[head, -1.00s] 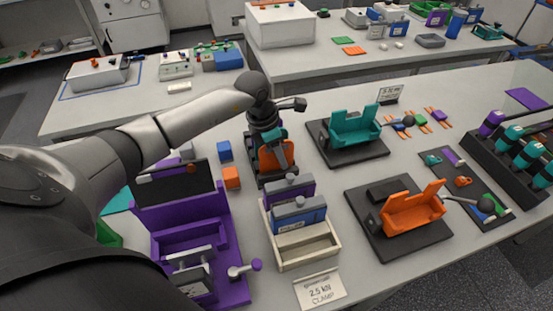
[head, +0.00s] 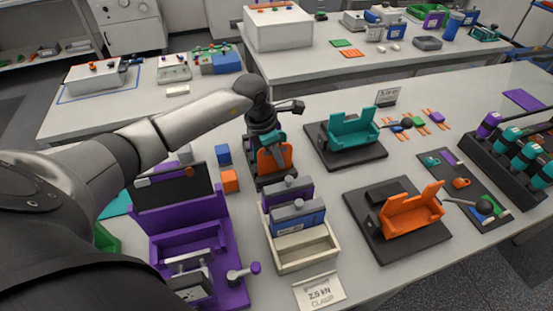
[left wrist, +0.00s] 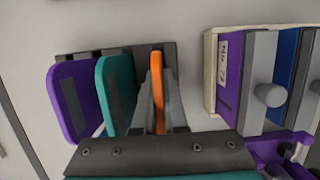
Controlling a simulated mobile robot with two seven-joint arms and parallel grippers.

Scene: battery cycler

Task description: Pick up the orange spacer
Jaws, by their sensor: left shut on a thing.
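The orange spacer (head: 275,162) is a flat upright plate at the dark rack (head: 277,181) in the middle of the near table. In the left wrist view the orange spacer (left wrist: 157,75) shows edge-on between the grey fingers. My left gripper (head: 268,141) is over the rack, shut on the orange spacer; the fingers also show in the left wrist view (left wrist: 157,112). A teal plate (left wrist: 118,88) and a purple plate (left wrist: 70,103) stand beside it in the rack (left wrist: 82,55). I cannot tell whether the spacer's lower edge is clear of the rack. My right gripper is not in view.
A pale wooden box (head: 306,258) with purple and blue blocks stands close in front of the rack. A purple fixture (head: 230,292) is at the left. Orange (head: 230,181) and blue (head: 223,154) cubes lie left of the rack. A teal cradle (head: 352,127) stands to the right.

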